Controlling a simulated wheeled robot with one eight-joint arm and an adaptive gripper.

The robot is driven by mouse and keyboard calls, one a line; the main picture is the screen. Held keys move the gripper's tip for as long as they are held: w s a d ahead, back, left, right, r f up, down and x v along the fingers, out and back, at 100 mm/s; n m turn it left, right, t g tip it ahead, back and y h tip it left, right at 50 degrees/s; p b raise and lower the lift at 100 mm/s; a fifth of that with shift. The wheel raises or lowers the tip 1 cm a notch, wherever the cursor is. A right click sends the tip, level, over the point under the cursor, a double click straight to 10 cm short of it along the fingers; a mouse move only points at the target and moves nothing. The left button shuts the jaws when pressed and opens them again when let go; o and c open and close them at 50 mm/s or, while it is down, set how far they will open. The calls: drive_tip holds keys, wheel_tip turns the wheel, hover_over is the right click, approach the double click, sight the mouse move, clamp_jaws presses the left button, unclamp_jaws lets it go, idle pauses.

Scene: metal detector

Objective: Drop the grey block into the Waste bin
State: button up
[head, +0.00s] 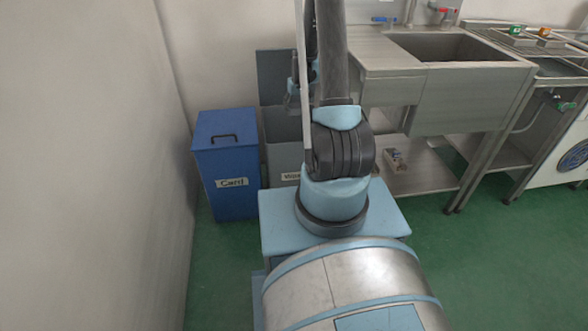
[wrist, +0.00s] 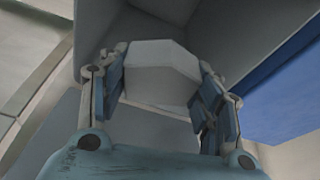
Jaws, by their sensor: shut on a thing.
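The grey block (wrist: 158,68) is between the fingers of my gripper (wrist: 160,85) in the wrist view, with a finger on each side of it. My gripper (head: 294,94) is shut on the block. In the head view it is small and partly behind my arm, above the grey Waste bin (head: 281,155). The bin's lid (head: 275,78) stands up at the back, and the bin is open. My arm hides its right part and much of its label. In the wrist view grey surfaces, apparently the bin (wrist: 235,35), lie behind the block.
A closed blue Card bin (head: 228,165) stands left of the Waste bin, and its blue side shows in the wrist view (wrist: 285,95). A steel sink unit (head: 455,90) with a lower shelf (head: 425,175) is to the right. A wall is on the left. Green floor is free at right.

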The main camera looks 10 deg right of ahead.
drive_tip(key=shift+f, duration=0.85)
drive_tip(key=o, duration=0.9)
drive_tip(key=shift+c, duration=0.2)
drive_tip(key=shift+r, duration=0.1)
drive_tip(key=v, duration=1.1)
drive_tip(key=shift+s+r, duration=0.2)
drive_tip(key=shift+r, duration=0.15)
